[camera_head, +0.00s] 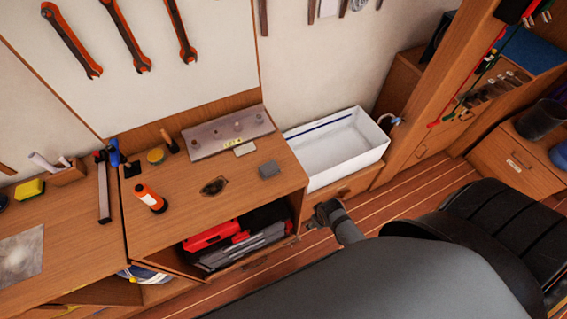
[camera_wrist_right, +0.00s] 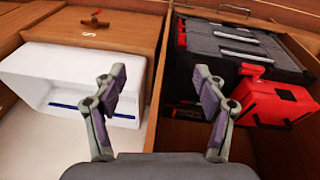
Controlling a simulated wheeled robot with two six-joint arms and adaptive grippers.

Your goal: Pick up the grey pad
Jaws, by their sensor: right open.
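The grey pad (camera_head: 270,170) is a small, dark grey block. It lies flat on the wooden bench top (camera_head: 225,210), near its right edge, in the head view. I cannot make it out in the right wrist view. My right gripper (camera_head: 323,212) is in front of the bench's right end, to the right of and nearer than the pad, and apart from it. In the right wrist view my right gripper (camera_wrist_right: 160,88) has its two fingers spread with nothing between them. My left gripper is not in view.
A white basin (camera_head: 335,150) stands right of the bench. A red and black toolbox (camera_head: 235,240) sits in the opening below the top. A lighter block (camera_head: 244,149), a metal plate (camera_head: 228,132) and an orange bottle (camera_head: 150,198) are also on the bench. Bench surface around the pad is mostly clear.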

